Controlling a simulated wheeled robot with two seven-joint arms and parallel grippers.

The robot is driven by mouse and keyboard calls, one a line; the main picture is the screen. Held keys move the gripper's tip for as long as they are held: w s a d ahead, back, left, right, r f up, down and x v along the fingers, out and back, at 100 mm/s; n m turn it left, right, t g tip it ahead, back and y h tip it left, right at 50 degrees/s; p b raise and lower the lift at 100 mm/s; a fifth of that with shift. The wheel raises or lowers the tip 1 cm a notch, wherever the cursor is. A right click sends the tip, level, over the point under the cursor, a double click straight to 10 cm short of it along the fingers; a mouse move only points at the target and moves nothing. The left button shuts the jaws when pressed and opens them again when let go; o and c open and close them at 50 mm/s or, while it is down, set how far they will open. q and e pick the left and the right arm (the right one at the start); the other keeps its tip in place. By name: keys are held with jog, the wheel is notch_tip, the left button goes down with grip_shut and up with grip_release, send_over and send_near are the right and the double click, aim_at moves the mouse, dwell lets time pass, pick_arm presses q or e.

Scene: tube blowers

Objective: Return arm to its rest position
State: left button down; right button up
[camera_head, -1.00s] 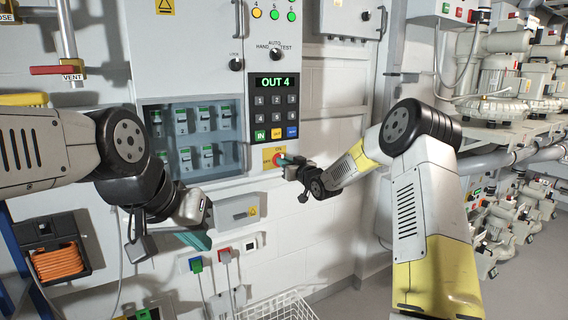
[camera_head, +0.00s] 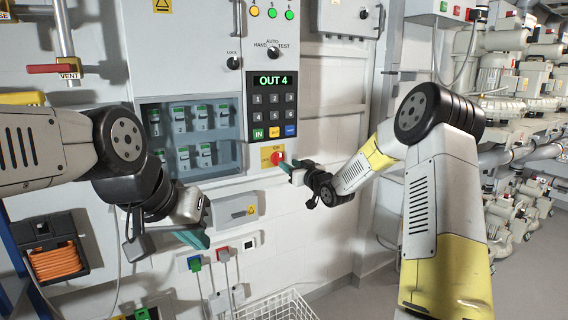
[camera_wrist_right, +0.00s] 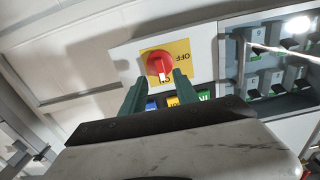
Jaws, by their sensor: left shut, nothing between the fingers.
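My right gripper (camera_head: 287,168) is in front of the lower panel, just below and right of the red rotary knob (camera_head: 277,158) on its yellow plate. In the right wrist view the two green fingers of this gripper (camera_wrist_right: 158,92) stand apart with nothing held between them. The red knob (camera_wrist_right: 159,67) lies beyond their tips, and I see a gap between them and it. My left gripper (camera_head: 193,238) hangs at lower left in front of the wall, its green fingers together and empty.
The keypad panel (camera_head: 272,103) reads OUT 4. A glass-fronted cabinet (camera_head: 190,138) with several breakers is left of it. A small grey box (camera_head: 234,213) sits below. A white wire basket (camera_head: 276,307) stands at the bottom. Shelved blowers (camera_head: 508,75) line the right side.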

jog(key=shift+v, duration=1.2)
jog(key=shift+r, duration=0.1)
